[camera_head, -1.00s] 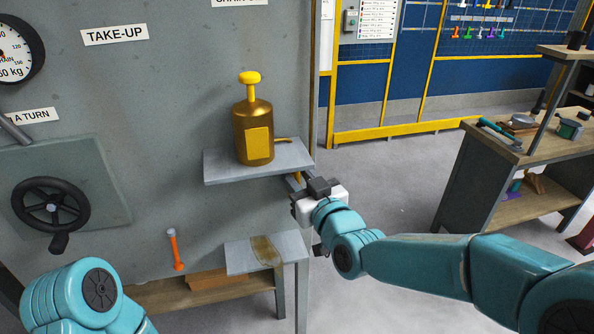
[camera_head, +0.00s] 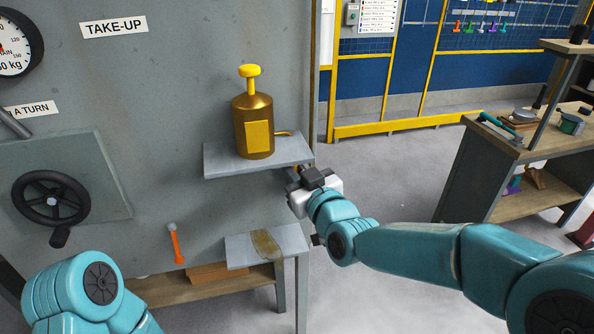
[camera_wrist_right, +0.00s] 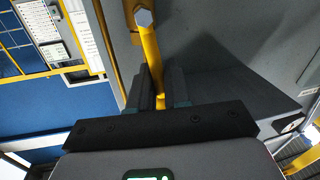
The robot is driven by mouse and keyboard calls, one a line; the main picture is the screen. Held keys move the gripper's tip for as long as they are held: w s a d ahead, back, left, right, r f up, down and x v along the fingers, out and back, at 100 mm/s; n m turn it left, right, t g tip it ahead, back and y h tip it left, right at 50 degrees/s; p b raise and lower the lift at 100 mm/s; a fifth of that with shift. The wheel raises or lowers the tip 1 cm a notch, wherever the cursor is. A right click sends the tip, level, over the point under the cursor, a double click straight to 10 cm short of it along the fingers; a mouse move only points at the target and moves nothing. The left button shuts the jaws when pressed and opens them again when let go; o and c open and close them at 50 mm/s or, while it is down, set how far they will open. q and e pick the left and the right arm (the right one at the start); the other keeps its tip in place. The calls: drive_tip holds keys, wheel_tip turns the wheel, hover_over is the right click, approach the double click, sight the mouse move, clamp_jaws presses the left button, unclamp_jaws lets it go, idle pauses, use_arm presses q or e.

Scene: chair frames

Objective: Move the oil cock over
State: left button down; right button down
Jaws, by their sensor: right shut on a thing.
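A brass oil pot (camera_head: 254,128) with a yellow knob on top stands upright on a grey shelf (camera_head: 225,165) on the machine's wall. A short brass spout shows at its right side. The yellow oil cock lever (camera_wrist_right: 151,55), with a grey hexagonal head at its far end, shows in the right wrist view. My right gripper (camera_head: 297,172) is just below the shelf's right end. Its fingers (camera_wrist_right: 160,92) are shut on the yellow lever, which lies between them. The lever is mostly hidden in the head view. My left arm shows at lower left, but its gripper is out of view.
A black handwheel (camera_head: 50,198) and an orange-handled lever (camera_head: 175,243) are on the wall to the left. A lower grey shelf (camera_head: 290,238) with a brown stain is below. A workbench (camera_head: 480,165) stands at right, with open floor between.

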drive_tip(key=s+a+f+n+h+p, duration=0.1)
drive_tip(key=a+f+n+h+p, duration=0.2)
drive_tip(key=n, duration=1.1)
drive_tip(key=shift+s+a+f+n+g+p, duration=0.3)
drive_tip(key=shift+a+f+p, duration=0.7)
drive_tip(key=shift+f+p, duration=0.75)
drive_tip(key=shift+w+r+h, duration=0.1)
drive_tip(key=shift+r+h, duration=0.05)
drive_tip(key=shift+h, duration=0.25)
drive_tip(key=c, duration=1.2)
unclamp_jaws()
drive_tip(key=shift+c, duration=0.2)
drive_tip(key=shift+r, duration=0.1)
